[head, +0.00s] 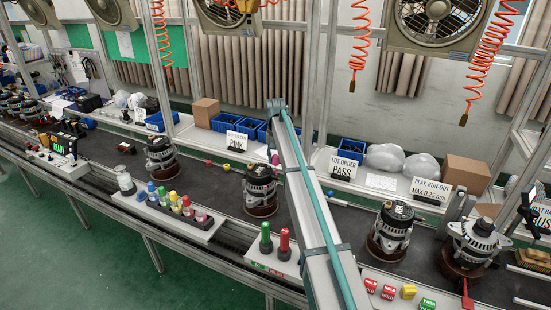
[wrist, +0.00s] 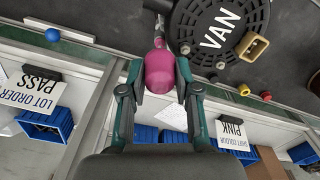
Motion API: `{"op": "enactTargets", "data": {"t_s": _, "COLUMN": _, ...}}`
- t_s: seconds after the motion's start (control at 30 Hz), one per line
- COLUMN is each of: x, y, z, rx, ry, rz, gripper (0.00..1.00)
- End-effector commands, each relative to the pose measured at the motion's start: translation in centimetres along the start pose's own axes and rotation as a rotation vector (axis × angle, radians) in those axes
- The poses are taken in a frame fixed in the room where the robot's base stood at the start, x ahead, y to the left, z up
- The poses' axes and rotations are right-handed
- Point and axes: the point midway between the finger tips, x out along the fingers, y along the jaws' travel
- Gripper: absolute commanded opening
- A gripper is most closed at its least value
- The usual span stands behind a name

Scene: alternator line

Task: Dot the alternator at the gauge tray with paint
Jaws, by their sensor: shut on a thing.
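My gripper (wrist: 160,80) is shut on a pink paint marker (wrist: 160,66), held between both fingertips in the wrist view. Its narrow tip points at the edge of an alternator marked VAN (wrist: 218,38); I cannot tell whether it touches. In the head view this alternator (head: 260,188) stands on the dark belt, and a bit of the pink marker (head: 275,158) shows above it. My arm hides most of the gripper there. A sign reading PINK (head: 236,138) stands behind; it also shows in the wrist view (wrist: 231,134). I cannot identify the gauge tray.
Other alternators stand left (head: 161,155) and right (head: 391,230) on the belt. A rack of coloured markers (head: 180,207) and green (head: 265,237) and red (head: 284,243) stamps line the front. A LOT ORDER PASS sign (head: 344,166) and blue bins (head: 351,149) are behind.

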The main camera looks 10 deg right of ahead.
Motion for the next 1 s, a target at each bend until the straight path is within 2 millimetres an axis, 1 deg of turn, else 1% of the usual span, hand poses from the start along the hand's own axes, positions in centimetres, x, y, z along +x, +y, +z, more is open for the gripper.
{"op": "enactTargets", "data": {"t_s": 0.23, "x": -0.8, "y": 0.0, "z": 0.0, "rx": 0.0, "ry": 0.0, "rz": 0.0, "gripper": 0.06}}
{"op": "enactTargets", "data": {"t_s": 0.8, "x": -4.8, "y": 0.0, "z": 0.0, "rx": 0.0, "ry": 0.0, "rz": 0.0, "gripper": 0.06}}
{"op": "enactTargets", "data": {"t_s": 1.0, "x": -5.0, "y": 0.0, "z": 0.0, "rx": 0.0, "ry": 0.0, "rz": 0.0, "gripper": 0.06}}
